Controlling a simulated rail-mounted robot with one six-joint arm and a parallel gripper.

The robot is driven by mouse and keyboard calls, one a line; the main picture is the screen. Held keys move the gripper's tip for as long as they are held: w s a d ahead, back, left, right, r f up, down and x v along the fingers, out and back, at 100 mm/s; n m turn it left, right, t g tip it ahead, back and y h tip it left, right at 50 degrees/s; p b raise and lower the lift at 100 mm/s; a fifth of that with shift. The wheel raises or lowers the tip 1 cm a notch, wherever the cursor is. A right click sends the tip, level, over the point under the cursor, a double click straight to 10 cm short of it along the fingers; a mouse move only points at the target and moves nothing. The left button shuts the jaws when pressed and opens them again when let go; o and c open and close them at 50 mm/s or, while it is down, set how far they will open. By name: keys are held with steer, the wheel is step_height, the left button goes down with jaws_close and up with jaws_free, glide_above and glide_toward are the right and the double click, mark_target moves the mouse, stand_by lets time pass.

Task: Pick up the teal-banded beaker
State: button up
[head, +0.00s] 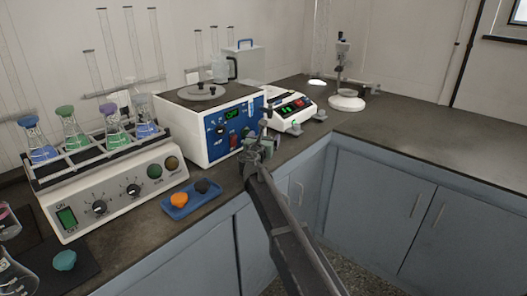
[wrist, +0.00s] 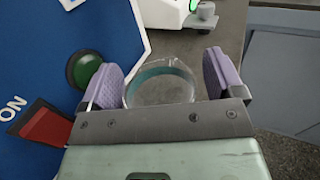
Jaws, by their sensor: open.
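The teal-banded beaker (wrist: 158,88) is clear glass with a teal band near its rim. In the wrist view it stands between the two purple finger pads of my gripper (wrist: 166,76). The jaws are open, with a gap on the right; the left pad is very near the glass, and I cannot tell whether it touches. The beaker's lower part is hidden by the gripper body. In the head view my gripper (head: 260,140) is in front of the blue-fronted machine, and I cannot make out the beaker clearly there.
The blue-fronted machine (head: 222,135) stands close left of my gripper; its green button (wrist: 85,69) and red switch (wrist: 42,122) are near the left finger. A white balance (head: 290,108) stands behind. A blue tray (head: 190,205) and a flask shaker (head: 105,190) are left.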

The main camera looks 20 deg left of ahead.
steer(key=c, duration=1)
step_height(320, 180, up, 20)
steer(key=p, duration=2)
